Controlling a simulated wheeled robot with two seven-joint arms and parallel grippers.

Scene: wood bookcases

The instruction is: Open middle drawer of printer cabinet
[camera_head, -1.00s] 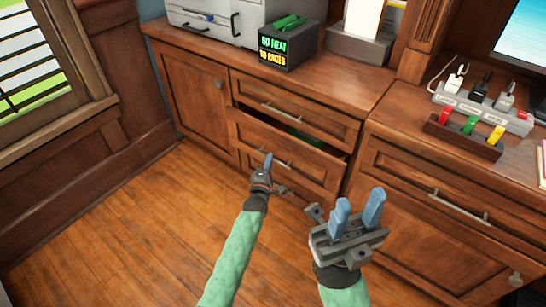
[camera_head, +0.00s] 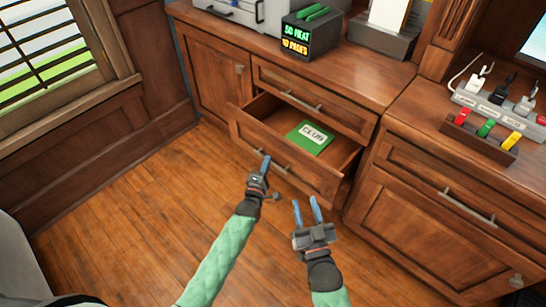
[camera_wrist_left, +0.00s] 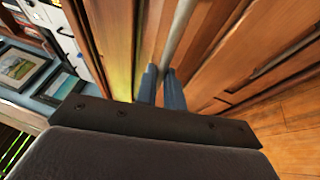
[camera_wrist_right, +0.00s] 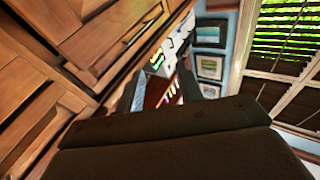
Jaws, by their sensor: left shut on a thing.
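The wooden printer cabinet (camera_head: 345,72) has its middle drawer (camera_head: 240,128) pulled well out, below a shut top drawer (camera_head: 265,76). A green booklet marked "CLUB" (camera_head: 318,130) lies inside the open drawer. My left gripper (camera_head: 265,165) is shut on the metal handle (camera_head: 285,165) on the drawer's front. In the left wrist view the handle bar (camera_wrist_left: 180,35) runs down between its blue fingers (camera_wrist_left: 161,85). My right gripper (camera_head: 307,205) is open and empty, in front of the cabinet to the right of the left gripper.
A printer (camera_head: 245,12) and a dark box with lit text (camera_head: 310,37) stand on the cabinet top. A second cabinet (camera_head: 440,230) with a handled drawer is at the right. A power strip (camera_head: 500,107) lies on it. Bare wood floor (camera_head: 125,215) is clear at the left.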

